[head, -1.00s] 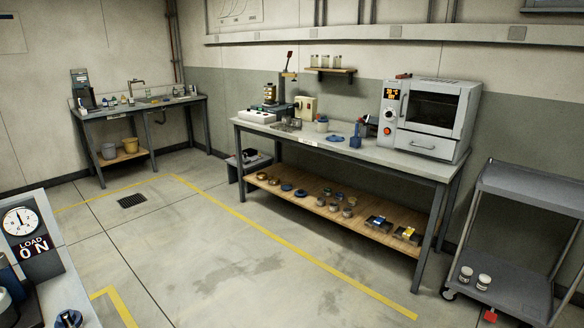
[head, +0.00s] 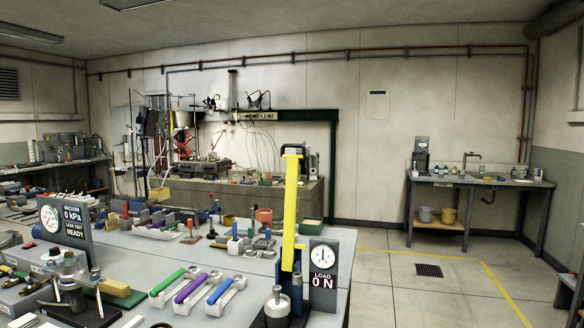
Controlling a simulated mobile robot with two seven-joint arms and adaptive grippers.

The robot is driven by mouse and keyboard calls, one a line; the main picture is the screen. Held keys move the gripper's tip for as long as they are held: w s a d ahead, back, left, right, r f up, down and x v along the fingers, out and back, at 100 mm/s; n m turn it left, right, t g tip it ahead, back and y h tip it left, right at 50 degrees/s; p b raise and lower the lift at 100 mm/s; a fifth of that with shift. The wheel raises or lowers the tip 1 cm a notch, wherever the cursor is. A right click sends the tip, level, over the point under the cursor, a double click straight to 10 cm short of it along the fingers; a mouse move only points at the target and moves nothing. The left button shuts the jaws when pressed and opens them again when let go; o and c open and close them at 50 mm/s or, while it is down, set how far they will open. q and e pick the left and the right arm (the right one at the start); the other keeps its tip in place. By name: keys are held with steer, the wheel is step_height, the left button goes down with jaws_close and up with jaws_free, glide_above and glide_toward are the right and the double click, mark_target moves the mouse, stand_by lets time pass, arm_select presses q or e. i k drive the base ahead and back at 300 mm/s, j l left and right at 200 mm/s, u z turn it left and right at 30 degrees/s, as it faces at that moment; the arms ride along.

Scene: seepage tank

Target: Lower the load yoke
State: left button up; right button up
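A tall yellow bar, which looks like the load yoke (head: 291,210), stands nearly upright at the right end of the near bench in the head view. Neither of my grippers is in view.
The near bench (head: 150,252) carries wrenches with coloured handles (head: 190,287), a vacuum panel (head: 66,221) reading 0 kPa, and many small parts. A tank setup (head: 240,190) stands behind. A side bench (head: 480,183) is at right. Floor between is clear.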

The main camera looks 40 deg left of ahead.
mark_target(293, 170)
steer(key=i+l+u, duration=0.1)
steer(key=u, duration=0.35)
steer(key=i+l+u, duration=0.1)
steer(key=u, duration=0.35)
steer(key=l+u, duration=0.25)
steer(key=u, duration=0.25)
